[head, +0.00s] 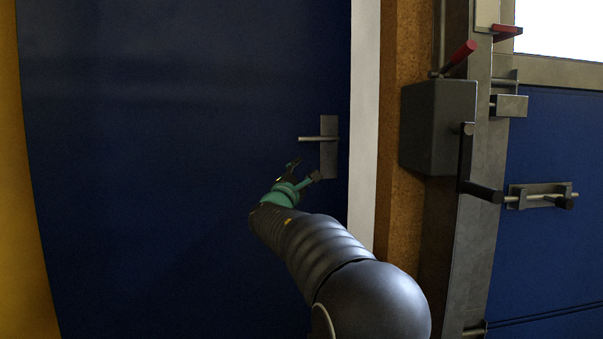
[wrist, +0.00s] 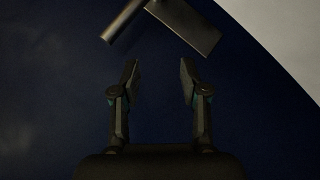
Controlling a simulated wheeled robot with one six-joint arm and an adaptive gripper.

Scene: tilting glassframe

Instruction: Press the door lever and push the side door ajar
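The side door (head: 170,150) is dark blue and fills the left half of the head view. It looks shut against its white frame edge (head: 364,120). A grey metal door lever (head: 316,139) points left from its upright plate (head: 329,165) near the door's right edge, and looks level. My gripper (head: 306,170) is just below the lever, in front of the door. In the wrist view my gripper (wrist: 158,75) has its two fingers apart with nothing between them. The lever (wrist: 124,21) and its plate (wrist: 184,26) show beyond the fingertips, with a gap to the lever.
Right of the door stand a brown post (head: 397,200), a grey box (head: 438,127) and a metal column with red-handled levers (head: 459,56). Another blue panel with a metal latch (head: 541,196) is further right. A yellow wall (head: 25,220) borders the door's left side.

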